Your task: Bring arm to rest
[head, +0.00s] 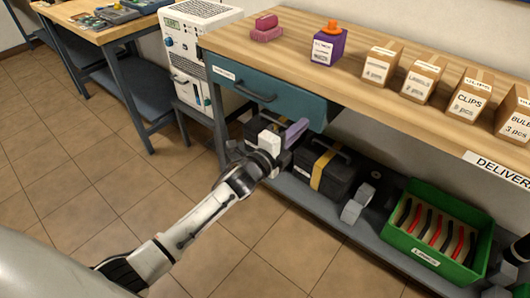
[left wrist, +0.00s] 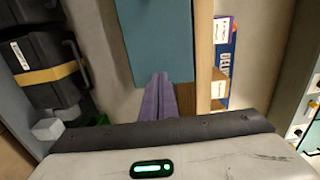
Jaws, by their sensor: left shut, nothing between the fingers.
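My left arm reaches in from the lower left of the head view. My left gripper (head: 297,131) has purple fingers, shut with nothing between them. It is in front of the workbench, near the lower right part of the teal drawer (head: 262,92); I cannot tell whether it touches. In the left wrist view the closed purple fingers (left wrist: 158,98) point toward a teal panel (left wrist: 155,40).
The wooden bench top (head: 345,82) holds a purple box (head: 325,48) and several labelled cartons. Below, the shelf carries a black case with a yellow band (head: 322,172) and a green crate (head: 412,242). A white cabinet (head: 190,45) stands left. Tiled floor (head: 130,185) is open at left.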

